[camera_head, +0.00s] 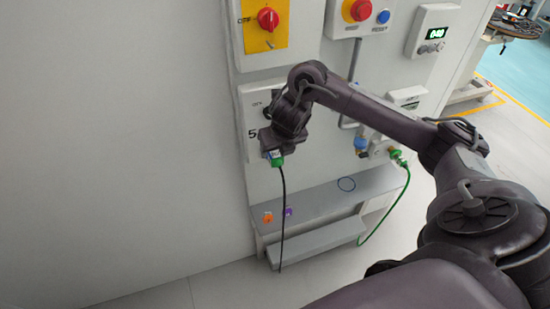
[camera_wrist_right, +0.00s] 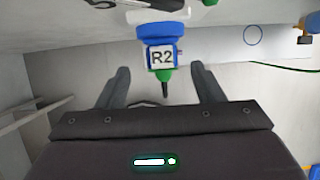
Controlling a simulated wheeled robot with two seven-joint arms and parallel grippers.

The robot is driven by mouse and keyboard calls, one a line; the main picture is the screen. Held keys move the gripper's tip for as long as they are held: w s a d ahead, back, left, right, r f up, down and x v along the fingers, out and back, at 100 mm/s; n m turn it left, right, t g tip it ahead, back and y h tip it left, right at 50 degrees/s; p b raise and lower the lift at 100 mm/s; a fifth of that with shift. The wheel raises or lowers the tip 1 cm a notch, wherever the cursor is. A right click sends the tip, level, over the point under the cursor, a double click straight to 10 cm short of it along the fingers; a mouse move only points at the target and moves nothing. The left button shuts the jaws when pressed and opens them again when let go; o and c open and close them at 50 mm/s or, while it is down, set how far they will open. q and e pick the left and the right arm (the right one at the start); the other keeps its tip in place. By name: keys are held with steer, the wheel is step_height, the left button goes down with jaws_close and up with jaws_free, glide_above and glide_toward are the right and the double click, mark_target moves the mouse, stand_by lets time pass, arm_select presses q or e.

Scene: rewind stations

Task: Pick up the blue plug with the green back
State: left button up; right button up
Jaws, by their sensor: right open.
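The blue plug (camera_wrist_right: 162,35) has a white label reading R2 and a green back (camera_wrist_right: 163,76). In the head view its green back (camera_head: 276,161) shows just under my right gripper (camera_head: 268,147), with a black cable hanging down from it. In the right wrist view the fingers of my right gripper (camera_wrist_right: 162,86) are apart, one on each side of the green back, with visible gaps. The plug appears to sit in the panel's front; the socket itself is hidden. My left gripper is not in view.
A grey shelf (camera_head: 320,200) below carries an orange item (camera_head: 267,217), a purple item (camera_head: 288,212) and a blue ring mark (camera_head: 346,184). A green connector (camera_head: 397,155) with a green cable is to the right. A red knob (camera_head: 268,19) is above.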

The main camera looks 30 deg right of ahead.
mark_target(276, 154)
steer(key=shift+x, duration=2.65)
steer(key=shift+w+d, duration=0.1)
steer(key=shift+d, duration=0.05)
steer(key=shift+r, duration=0.1)
steer(key=c, duration=1)
